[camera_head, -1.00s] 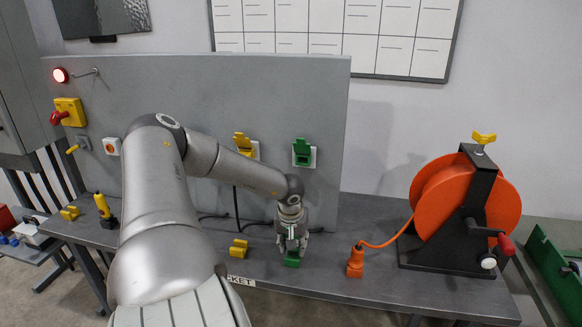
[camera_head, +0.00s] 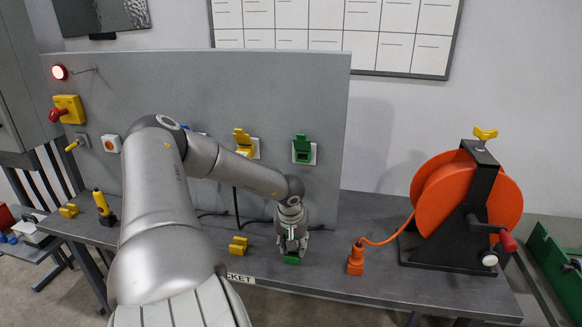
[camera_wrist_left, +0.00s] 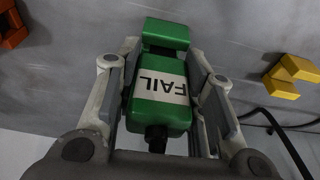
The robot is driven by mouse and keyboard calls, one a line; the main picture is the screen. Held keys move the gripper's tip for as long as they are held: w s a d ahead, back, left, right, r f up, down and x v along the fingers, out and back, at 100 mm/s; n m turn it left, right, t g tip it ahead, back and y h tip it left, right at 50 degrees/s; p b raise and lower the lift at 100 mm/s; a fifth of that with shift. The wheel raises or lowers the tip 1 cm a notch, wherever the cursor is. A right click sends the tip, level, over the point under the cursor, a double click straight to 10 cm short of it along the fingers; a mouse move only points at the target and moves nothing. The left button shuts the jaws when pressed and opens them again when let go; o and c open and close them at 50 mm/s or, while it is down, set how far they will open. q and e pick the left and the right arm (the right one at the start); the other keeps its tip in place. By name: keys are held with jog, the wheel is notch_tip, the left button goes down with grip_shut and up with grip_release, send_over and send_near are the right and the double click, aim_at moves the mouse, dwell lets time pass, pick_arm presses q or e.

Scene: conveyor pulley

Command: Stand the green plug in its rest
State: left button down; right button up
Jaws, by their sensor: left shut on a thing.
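My left gripper (camera_head: 292,246) points down at the bench, low over its front part. It is shut on the green plug (camera_wrist_left: 158,95), which carries a white FAIL label in the left wrist view. The plug sits between the two fingers, with its dark cable end towards the wrist. A green block (camera_wrist_left: 166,33), which looks like the rest, shows just beyond the plug's far end. Low green parts (camera_head: 291,259) show under the fingertips in the head view. I cannot tell whether the plug is seated in the rest. My right gripper is not in view.
A yellow rest (camera_head: 238,246) stands close left of my gripper, with dark cables behind. An orange plug (camera_head: 356,261) stands to the right, wired to an orange reel (camera_head: 470,195). The grey panel behind holds a green socket (camera_head: 303,150) and a yellow socket (camera_head: 246,144).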

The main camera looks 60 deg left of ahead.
pick_arm(q)
jog(key=shift+f, duration=0.1)
jog(key=c, duration=0.9)
grip_release()
jog(key=shift+o, duration=0.2)
jog(key=shift+w+a+r+p+v, duration=0.1)
jog(key=shift+w+a+p+v, duration=0.15)
jog(key=shift+p+v, duration=1.15)
jog(key=shift+w+a+r+p+v, duration=0.15)
jog(key=shift+a+p+v, duration=0.1)
jog(key=shift+p+v, duration=1.1)
jog(key=shift+w+a+f+p+v, duration=0.1)
jog(key=shift+w+a+p+v, duration=0.15)
jog(key=shift+p+v, duration=1.1)
jog(key=shift+s+d+r+b, duration=0.1)
jog(key=shift+s+r+b, duration=0.05)
jog(key=shift+r+b, duration=0.25)
jog(key=shift+f, duration=0.1)
